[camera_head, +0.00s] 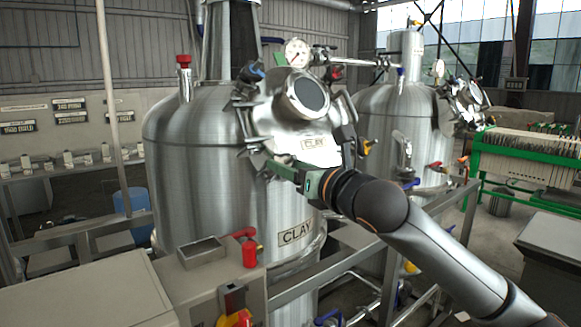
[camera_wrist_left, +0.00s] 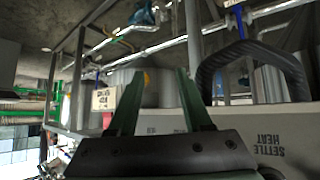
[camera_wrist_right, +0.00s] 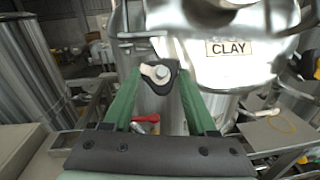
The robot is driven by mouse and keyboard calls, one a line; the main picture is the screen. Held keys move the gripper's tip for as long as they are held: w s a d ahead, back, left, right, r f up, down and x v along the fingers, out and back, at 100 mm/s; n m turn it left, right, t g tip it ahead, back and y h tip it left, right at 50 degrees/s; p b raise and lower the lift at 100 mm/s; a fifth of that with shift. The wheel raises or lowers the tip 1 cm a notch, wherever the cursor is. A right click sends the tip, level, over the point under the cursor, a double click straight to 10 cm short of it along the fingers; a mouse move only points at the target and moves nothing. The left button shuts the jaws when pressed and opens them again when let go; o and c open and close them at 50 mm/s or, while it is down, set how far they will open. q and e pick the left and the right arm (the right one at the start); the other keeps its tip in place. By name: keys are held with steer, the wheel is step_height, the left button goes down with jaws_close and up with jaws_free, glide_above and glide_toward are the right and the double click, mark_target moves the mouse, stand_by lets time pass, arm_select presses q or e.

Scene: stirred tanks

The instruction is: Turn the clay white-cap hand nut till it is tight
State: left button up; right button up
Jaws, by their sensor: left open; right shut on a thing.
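The clay tank (camera_head: 190,165) is a steel vessel with a CLAY plate on its side. Its round manway cover carries another CLAY plate (camera_head: 313,143), also large in the right wrist view (camera_wrist_right: 231,48). The hand nut (camera_wrist_right: 160,76), dark with a pale cap, sits at the cover's rim. My right gripper (camera_wrist_right: 157,88) has its green fingers on either side of the nut and is shut on it. In the head view my right gripper (camera_head: 282,168) reaches the cover's lower left edge, hiding the nut. My left gripper (camera_wrist_left: 158,88) is open and empty, shown only in its wrist view.
Other clamps surround the cover, one blue-capped (camera_head: 252,72) and one yellow-capped (camera_head: 367,147). A pressure gauge (camera_head: 297,52) stands above. A second tank (camera_head: 390,115) is behind. A rail (camera_head: 330,270) and a red valve (camera_head: 249,250) lie below. A SETTLE HEAT panel (camera_wrist_left: 280,138) is near my left gripper.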

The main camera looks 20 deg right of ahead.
steer(key=m+g+h, duration=0.2)
steer(key=m, duration=0.4)
steer(key=a+m+g+h, duration=0.1)
steer(key=m+g+h, duration=0.1)
steer(key=m, duration=0.5)
steer(key=r+m+g+h, duration=0.1)
steer(key=m+h, duration=0.3)
steer(key=m, duration=0.2)
steer(key=shift+w+a+r+m+g, duration=0.1)
steer(key=shift+a+m+g, duration=0.1)
steer(key=shift+m+g, duration=0.2)
steer(key=m+g, duration=0.1)
steer(key=m, duration=0.1)
steer(key=m+g, duration=0.1)
steer(key=m, duration=0.1)
steer(key=shift+w+d+r+m+g, duration=0.1)
steer(key=shift+w+r+m+g, duration=0.1)
steer(key=shift+m+g, duration=0.15)
steer(key=o, duration=1.4)
steer(key=shift+c, duration=0.2)
